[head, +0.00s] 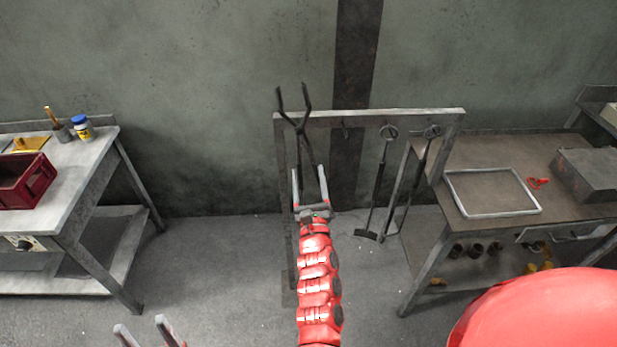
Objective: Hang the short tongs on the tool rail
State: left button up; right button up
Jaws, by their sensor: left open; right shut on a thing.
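The short tongs (299,130) are dark and upright, with their two spread arms pointing up. My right gripper (309,175) is shut on their lower part and holds them in front of the left end of the tool rail (405,113). The tongs overlap the rail in the picture; I cannot tell the gap in depth or whether they touch. A hook (346,130) on the rail, right of the tongs, is bare. My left gripper (142,326) is open and empty at the bottom left, low and away from the rail.
Two long dark tools, one at the middle (378,185) and one further right (417,165), hang from the rail. A workbench (480,150) with a wire frame (450,190) stands right. A left table (85,165) holds a red crate (38,190). Floor between is clear.

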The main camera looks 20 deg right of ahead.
dwell(0.5)
jog(key=w+d+f+m+b, duration=0.1)
jog(key=w+f+b, duration=0.3)
jog(key=w+b, duration=0.7)
jog(key=shift+d+f+m+h+b, duration=0.2)
jog(key=shift+d+m+h+b, duration=0.15)
jog(key=shift+b, duration=2.4)
jog(key=o, duration=0.8)
jog(key=shift+s+a, duration=0.1)
